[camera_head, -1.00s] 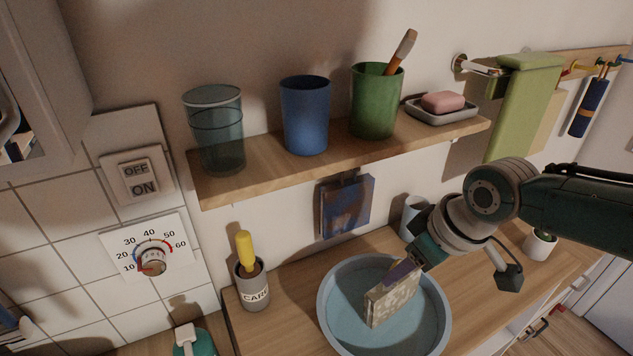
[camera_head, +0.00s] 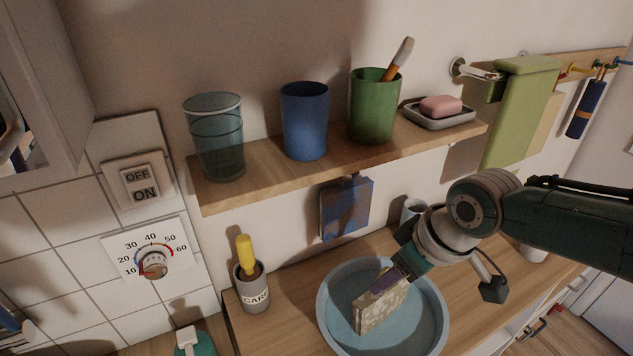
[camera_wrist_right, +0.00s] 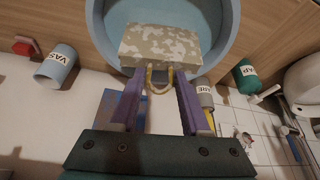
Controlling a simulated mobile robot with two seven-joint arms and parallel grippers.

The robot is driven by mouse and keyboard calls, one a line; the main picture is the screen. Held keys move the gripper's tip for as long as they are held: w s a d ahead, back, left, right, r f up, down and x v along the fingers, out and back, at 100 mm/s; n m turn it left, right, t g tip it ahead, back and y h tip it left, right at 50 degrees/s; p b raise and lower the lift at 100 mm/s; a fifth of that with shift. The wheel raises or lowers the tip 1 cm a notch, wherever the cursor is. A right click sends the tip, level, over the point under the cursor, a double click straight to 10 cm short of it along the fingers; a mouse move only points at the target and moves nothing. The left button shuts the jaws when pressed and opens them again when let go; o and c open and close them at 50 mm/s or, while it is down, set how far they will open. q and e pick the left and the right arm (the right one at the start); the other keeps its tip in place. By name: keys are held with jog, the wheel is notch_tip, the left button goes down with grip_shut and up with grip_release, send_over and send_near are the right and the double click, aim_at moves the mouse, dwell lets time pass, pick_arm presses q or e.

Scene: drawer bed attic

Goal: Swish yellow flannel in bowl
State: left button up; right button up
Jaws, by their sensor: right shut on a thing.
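The yellow flannel (camera_head: 381,308) is a thick pale cloth with mottled beige patches. It stands upright in the pale blue bowl (camera_head: 437,325), over the blue water. My right gripper (camera_head: 388,278) comes in from the right and is shut on the flannel's top edge, above the bowl. In the right wrist view the flannel (camera_wrist_right: 160,45) lies ahead of the purple fingers, with a yellow loop (camera_wrist_right: 158,80) between them. The bowl rim (camera_wrist_right: 232,20) curves around the flannel there. The flannel's lower edge is hard to make out against the water. My left gripper is out of view.
A shelf (camera_head: 330,165) above holds a clear tumbler, blue cup (camera_head: 304,122), green cup and soap dish. A blue flannel (camera_head: 346,208) hangs below it. A grey pot (camera_head: 252,290) with a yellow handle stands left of the bowl; a pale cup (camera_head: 411,210) stands behind my gripper.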

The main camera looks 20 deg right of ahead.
jog(key=shift+w+d+b, duration=0.1)
jog(key=shift+d+b, duration=0.3)
jog(key=shift+d, duration=0.6)
jog(key=shift+a, duration=0.2)
jog(key=a+p, duration=0.1)
jog(key=a, duration=0.2)
jog(key=shift+r+p, duration=0.1)
jog(key=shift+p, duration=0.2)
jog(key=shift+a, duration=0.3)
jog(key=shift+d, duration=1)
